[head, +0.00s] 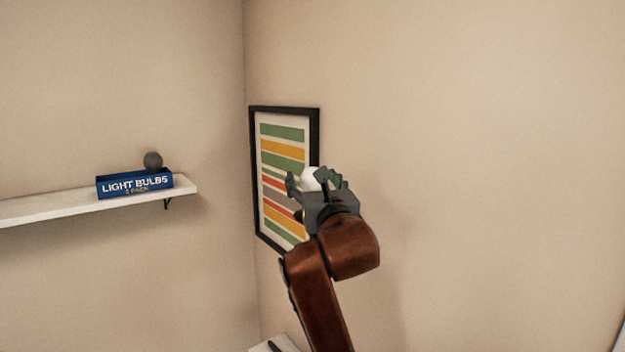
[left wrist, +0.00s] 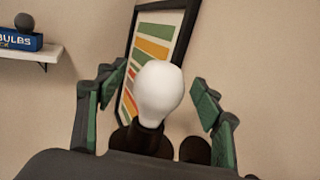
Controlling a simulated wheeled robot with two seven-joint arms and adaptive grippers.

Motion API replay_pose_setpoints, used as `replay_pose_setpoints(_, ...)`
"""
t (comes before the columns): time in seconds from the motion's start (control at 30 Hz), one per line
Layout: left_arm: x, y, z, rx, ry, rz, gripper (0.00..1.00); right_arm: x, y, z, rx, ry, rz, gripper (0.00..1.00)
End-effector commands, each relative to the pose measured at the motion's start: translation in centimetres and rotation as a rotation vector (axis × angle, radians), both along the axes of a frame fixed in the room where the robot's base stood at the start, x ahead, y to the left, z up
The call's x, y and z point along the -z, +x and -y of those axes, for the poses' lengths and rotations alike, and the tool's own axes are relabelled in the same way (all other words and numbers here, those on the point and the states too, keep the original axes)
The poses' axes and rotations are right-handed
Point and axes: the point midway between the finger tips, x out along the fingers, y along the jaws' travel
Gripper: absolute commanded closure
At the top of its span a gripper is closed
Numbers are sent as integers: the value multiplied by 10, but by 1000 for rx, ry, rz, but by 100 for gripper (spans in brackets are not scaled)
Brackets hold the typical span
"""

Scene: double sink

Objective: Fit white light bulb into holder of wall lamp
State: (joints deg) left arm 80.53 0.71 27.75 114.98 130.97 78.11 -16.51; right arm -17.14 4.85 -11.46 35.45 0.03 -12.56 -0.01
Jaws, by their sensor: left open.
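The white light bulb (left wrist: 159,92) stands with its round end up between the spread fingers of my left gripper (left wrist: 160,100). Gaps show between the bulb and the fingers on both sides. Its lower end meets a dark cylinder (left wrist: 148,140) that looks like the wall lamp's holder; how deep it sits there I cannot tell. In the head view the bulb (head: 311,178) shows between the fingers of my left gripper (head: 316,182), in front of the wall. The gripper hides the lamp there. My right gripper is not in view.
A framed striped picture (head: 283,133) hangs on the wall behind my left gripper. A white shelf (head: 60,207) at the left holds a blue light bulb box (head: 135,186) with a dark round bulb (head: 153,161) at it. The wall to the right is bare.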

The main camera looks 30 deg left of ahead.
Motion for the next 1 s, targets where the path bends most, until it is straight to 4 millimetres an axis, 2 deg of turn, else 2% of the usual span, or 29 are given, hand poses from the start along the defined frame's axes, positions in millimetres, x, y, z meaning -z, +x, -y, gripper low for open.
replay_pose_setpoints(0.17, 3, -18, 19, 4, 0, 3, 39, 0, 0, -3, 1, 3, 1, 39)
replay_pose_setpoints(0.4, 11, -55, 53, 3, 0, 3, 39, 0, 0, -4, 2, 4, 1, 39)
replay_pose_setpoints(0.6, 15, -76, 73, 2, 0, 1, 39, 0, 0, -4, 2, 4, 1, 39)
replay_pose_setpoints(1.0, 17, -84, 79, 1, 0, 0, 39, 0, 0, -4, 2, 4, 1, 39)
